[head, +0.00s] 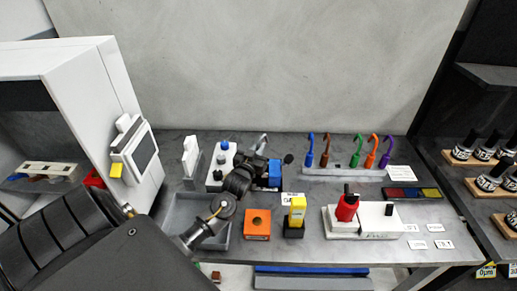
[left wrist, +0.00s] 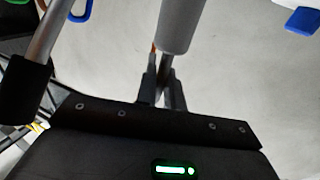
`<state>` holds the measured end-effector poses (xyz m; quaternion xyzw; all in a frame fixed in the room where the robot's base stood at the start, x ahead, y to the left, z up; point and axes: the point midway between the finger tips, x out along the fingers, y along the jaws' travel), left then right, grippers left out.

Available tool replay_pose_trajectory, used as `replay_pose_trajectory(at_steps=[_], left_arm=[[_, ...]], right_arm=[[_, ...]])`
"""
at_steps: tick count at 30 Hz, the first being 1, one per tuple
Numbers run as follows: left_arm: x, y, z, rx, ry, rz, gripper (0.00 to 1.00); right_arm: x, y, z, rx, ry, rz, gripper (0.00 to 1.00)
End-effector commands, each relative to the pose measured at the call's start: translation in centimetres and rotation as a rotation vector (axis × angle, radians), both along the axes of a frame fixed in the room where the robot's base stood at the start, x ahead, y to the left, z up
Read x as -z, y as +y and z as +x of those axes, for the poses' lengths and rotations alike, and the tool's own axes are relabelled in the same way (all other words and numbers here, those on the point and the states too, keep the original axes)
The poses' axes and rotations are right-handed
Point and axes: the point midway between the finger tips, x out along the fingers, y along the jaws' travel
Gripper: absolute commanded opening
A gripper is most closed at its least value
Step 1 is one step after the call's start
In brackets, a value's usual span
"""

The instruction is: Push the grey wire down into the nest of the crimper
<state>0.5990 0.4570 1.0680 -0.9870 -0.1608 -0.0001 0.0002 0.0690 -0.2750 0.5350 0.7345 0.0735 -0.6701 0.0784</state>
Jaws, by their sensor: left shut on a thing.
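The grey wire (head: 263,142) shows as a short hooked piece above my left gripper (head: 257,160) in the head view. In the left wrist view, my left gripper (left wrist: 163,88) is shut on it, and a thick grey cylinder of the wire (left wrist: 182,25) rises from the fingers. A blue block with a black knob, which looks like the crimper (head: 274,173), stands right at the gripper in the head view. My gripper and wrist cover part of it. The nest is hidden, so I cannot tell whether the wire touches it. My right gripper is not in view.
A rack (head: 345,171) with several coloured hooked wires stands at the back right. An orange block (head: 257,222), a yellow device (head: 297,211) and a white fixture with a red part (head: 347,207) stand in front. A grey tray (head: 184,212) lies under my left arm.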

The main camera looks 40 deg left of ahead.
Motion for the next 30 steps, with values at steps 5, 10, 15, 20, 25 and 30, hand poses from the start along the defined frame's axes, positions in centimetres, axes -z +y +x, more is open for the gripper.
replay_pose_trajectory(at_steps=[5, 10, 15, 20, 25, 30], left_arm=[[0.0, 0.0, 0.0, 0.000, -0.001, 0.000, 0.00], [0.4, 0.0, 0.0, 0.000, 0.000, 0.000, 0.00], [0.8, 0.0, 0.0, 0.000, 0.000, -0.001, 0.00], [1.2, 0.0, 0.0, 0.000, -0.001, -0.001, 0.00], [1.6, 0.0, 0.0, 0.000, -0.001, -0.001, 0.00], [2.0, 0.0, 0.0, 0.001, -0.001, -0.001, 0.00]], right_arm=[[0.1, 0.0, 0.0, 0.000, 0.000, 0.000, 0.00], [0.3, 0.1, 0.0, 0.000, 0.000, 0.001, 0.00], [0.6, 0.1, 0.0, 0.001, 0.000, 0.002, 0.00], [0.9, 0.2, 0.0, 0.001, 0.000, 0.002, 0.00], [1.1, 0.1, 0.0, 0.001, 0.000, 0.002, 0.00], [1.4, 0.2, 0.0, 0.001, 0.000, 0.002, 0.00]])
